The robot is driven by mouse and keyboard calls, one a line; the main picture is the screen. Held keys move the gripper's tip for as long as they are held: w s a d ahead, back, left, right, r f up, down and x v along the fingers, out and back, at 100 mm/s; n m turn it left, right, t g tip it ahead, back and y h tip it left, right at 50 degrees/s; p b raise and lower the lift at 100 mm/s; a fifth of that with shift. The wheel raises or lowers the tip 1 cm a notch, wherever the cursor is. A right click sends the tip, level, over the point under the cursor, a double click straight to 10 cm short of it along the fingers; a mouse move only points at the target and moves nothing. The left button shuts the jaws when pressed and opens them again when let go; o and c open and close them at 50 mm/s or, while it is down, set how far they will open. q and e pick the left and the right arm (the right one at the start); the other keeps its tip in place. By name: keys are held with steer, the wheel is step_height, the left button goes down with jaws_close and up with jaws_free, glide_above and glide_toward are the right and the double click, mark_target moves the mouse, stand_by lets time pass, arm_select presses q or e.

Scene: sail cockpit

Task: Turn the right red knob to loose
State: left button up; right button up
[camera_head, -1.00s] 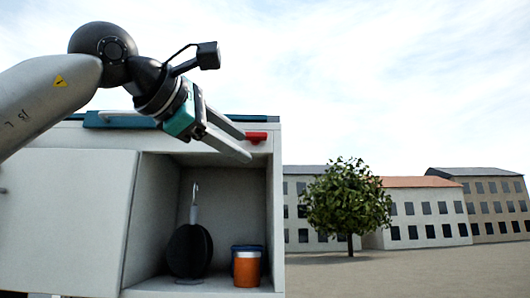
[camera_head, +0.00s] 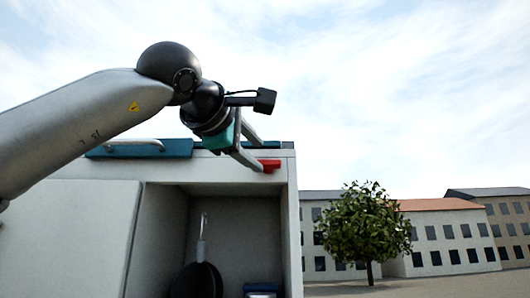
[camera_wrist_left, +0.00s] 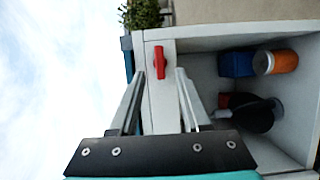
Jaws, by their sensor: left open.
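The red knob (camera_head: 271,164) sits on the top right front edge of the white cabinet (camera_head: 291,215). In the left wrist view the red knob (camera_wrist_left: 159,62) is a narrow bar on the white edge strip. My left gripper (camera_head: 262,155) is open, its fingers pointing down and right toward the knob. In the left wrist view its fingertips (camera_wrist_left: 160,73) lie to either side of the knob's near end in the picture; I cannot tell whether they touch it. No second red knob shows. My right gripper is out of view.
A teal panel with a metal rail (camera_head: 140,149) lies on the cabinet top. The open compartment holds a dark round object with a pale handle (camera_head: 202,250), a blue container (camera_wrist_left: 236,64) and an orange cup (camera_wrist_left: 276,62). Open air lies to the right, with a tree (camera_head: 364,228) and houses beyond.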

mark_target(266, 162)
arm_select(q)
steer(key=p+x, duration=0.1)
steer(key=x, duration=0.4)
steer(key=shift+w+p, duration=0.1)
steer(key=shift+p, duration=0.25)
jaws_close()
